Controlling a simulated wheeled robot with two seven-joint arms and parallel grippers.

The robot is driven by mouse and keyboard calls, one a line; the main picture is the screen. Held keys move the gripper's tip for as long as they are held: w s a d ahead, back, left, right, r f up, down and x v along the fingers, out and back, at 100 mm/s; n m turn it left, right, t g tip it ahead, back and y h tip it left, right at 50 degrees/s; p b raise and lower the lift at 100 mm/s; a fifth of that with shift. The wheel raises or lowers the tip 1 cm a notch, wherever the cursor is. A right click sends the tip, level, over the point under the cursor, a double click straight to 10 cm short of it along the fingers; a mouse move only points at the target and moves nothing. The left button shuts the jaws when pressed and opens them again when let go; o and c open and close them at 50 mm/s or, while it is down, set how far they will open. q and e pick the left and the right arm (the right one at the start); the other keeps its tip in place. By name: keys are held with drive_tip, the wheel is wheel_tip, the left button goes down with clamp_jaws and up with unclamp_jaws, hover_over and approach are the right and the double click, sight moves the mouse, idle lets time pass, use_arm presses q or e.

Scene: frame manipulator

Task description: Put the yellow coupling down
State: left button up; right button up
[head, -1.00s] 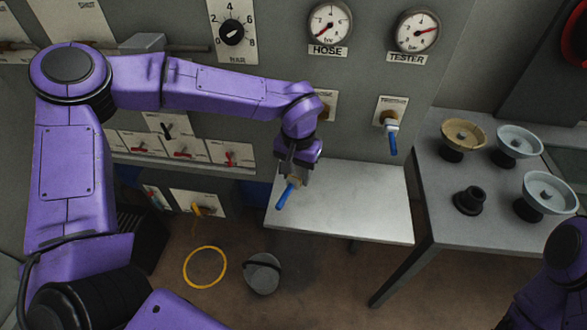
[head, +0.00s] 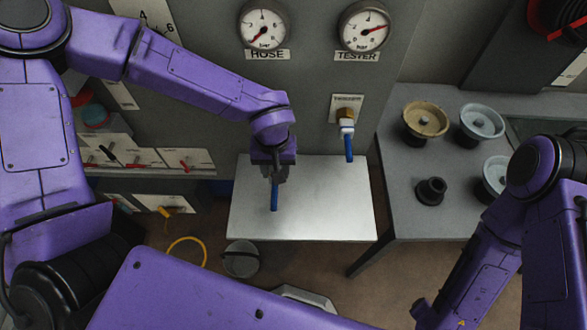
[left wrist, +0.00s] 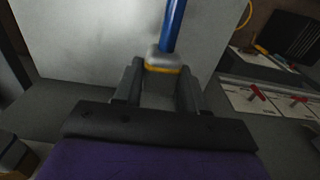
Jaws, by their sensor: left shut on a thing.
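My left gripper (head: 273,176) is shut on the yellow coupling, a grey metal piece with a yellow band and a blue lever. In the left wrist view the coupling's body (left wrist: 164,60) sits between the fingertips (left wrist: 160,75), with the blue lever (left wrist: 173,22) pointing away. In the head view the blue lever (head: 274,198) shows below the gripper, which hides most of the body. Both are over the pale metal shelf (head: 325,210); I cannot tell if the coupling touches it. My right arm shows at the right, but its gripper is out of view.
A blue-levered fitting (head: 348,143) hangs from the wall plate under the tester gauge (head: 364,27). The grey table (head: 395,213) at right holds several bowl-shaped parts and a black fitting (head: 431,191). A bucket (head: 241,260) and a yellow hose loop (head: 187,243) are below. The shelf's right part is clear.

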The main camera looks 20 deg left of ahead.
use_arm(q)
hover_over(292, 179)
wheel_tip(292, 179, down, 6)
drive_tip(key=shift+s+f+p, duration=0.1)
drive_tip(key=shift+f+p, duration=0.05)
drive_tip(key=shift+p, duration=0.2)
wheel_tip(292, 179, down, 3)
drive_tip(key=shift+d+r, duration=0.1)
drive_tip(key=shift+f, duration=0.25)
drive_tip(key=shift+f, duration=0.1)
drive_tip(key=shift+f, duration=0.5)
drive_tip(key=o, duration=1.1)
drive_tip(key=shift+o, duration=0.2)
